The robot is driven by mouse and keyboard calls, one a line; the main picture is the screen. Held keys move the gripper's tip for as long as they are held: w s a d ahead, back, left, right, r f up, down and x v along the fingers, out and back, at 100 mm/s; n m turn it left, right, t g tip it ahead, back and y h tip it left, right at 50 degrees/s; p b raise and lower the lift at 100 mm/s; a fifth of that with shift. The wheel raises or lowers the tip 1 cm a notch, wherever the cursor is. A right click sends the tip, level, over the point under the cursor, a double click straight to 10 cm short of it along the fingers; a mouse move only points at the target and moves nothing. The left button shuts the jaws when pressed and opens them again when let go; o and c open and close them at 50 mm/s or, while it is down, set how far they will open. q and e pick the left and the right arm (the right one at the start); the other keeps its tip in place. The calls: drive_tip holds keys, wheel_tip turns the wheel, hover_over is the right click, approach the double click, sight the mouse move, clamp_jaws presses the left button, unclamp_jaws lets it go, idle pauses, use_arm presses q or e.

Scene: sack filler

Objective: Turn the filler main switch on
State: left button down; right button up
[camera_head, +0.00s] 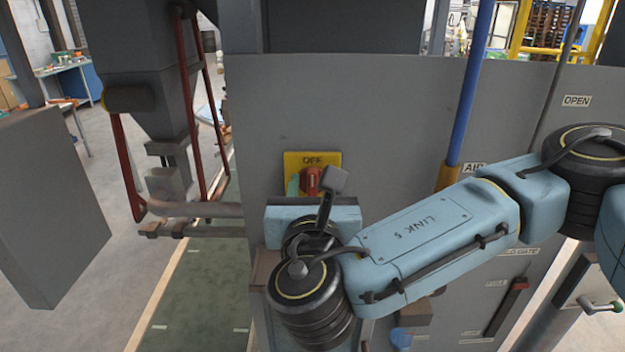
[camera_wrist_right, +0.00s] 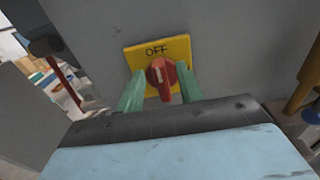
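The main switch is a red rotary knob (camera_head: 311,180) on a yellow plate (camera_head: 320,158) marked OFF, on the grey panel. In the right wrist view the red knob (camera_wrist_right: 160,74) has its grip bar pointing down, slightly right. My right gripper (camera_wrist_right: 160,88) has its two green fingers apart, one on each side of the knob. Yellow plate and grey gaps show between the fingers and the grip bar, so it looks open. In the head view my right gripper (camera_head: 305,186) is at the switch, partly hidden by my wrist. My left gripper is not in view.
A blue and yellow pipe (camera_head: 466,110) runs up the grey panel (camera_head: 400,120) right of the switch. A red-railed machine frame (camera_head: 190,100) stands to the left. A grey box (camera_head: 45,205) is at far left. Below my arm is a dark lever (camera_head: 510,300).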

clamp_jaws()
idle(0.3)
